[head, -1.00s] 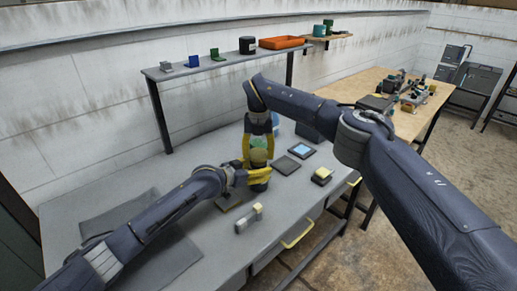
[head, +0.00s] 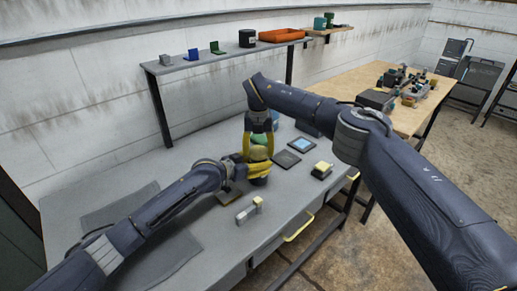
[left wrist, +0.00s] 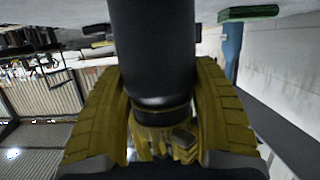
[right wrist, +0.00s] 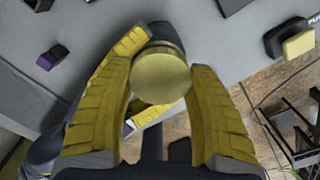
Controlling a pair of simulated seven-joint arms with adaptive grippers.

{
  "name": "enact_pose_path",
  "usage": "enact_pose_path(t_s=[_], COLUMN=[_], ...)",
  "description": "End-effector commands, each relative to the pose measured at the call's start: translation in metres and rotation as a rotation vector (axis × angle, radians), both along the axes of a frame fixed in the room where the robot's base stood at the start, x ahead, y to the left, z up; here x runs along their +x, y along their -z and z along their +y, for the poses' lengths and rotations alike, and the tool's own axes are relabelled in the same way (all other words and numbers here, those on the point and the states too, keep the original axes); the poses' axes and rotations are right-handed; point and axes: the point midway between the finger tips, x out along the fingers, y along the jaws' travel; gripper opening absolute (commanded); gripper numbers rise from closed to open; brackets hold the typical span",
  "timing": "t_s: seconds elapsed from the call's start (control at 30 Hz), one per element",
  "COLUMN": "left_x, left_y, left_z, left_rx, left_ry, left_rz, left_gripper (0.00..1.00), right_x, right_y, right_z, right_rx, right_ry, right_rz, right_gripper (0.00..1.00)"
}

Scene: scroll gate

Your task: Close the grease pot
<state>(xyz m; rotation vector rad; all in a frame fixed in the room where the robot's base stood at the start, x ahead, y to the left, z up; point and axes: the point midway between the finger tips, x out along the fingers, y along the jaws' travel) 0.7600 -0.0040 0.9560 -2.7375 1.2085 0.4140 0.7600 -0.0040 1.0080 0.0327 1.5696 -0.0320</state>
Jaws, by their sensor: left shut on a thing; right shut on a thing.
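The grease pot is a dark cylinder (left wrist: 152,50) with a brass-yellow round lid (right wrist: 160,78) at its top end. My left gripper (left wrist: 160,105) is shut around the pot, one finger on each side. My right gripper (right wrist: 160,95) is shut on the lid from above, its fingers on both sides. In the head view, the lid (head: 258,154) shows between the yellow fingers of both grippers over the bench. The lid lines up with the pot's mouth; I cannot tell whether it is fully seated. The fingers hide most of the pot in the head view.
The grey bench (head: 190,240) holds a grey handled block (head: 248,211), a dark square plate (head: 286,159), a blue-screened tablet (head: 301,144) and a yellow-topped black block (head: 322,170). A dark mat (head: 120,208) lies at left. A wall shelf (head: 220,58) carries an orange tray (head: 282,35).

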Motion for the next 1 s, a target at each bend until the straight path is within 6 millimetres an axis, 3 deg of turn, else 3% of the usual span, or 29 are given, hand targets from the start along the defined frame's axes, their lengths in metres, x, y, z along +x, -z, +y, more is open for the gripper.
enact_pose_path(t_s=[1.0], left_x=[0.0002], left_y=[0.0000], left_z=[0.0003], left_rx=[0.000], left_ry=[-0.001], left_rz=[0.000], left_gripper=[0.16], right_x=[-0.0001], right_y=[0.0071], right_z=[0.0001], right_rx=[-0.001], right_ry=[0.000], right_rz=[0.000], right_gripper=[0.50])
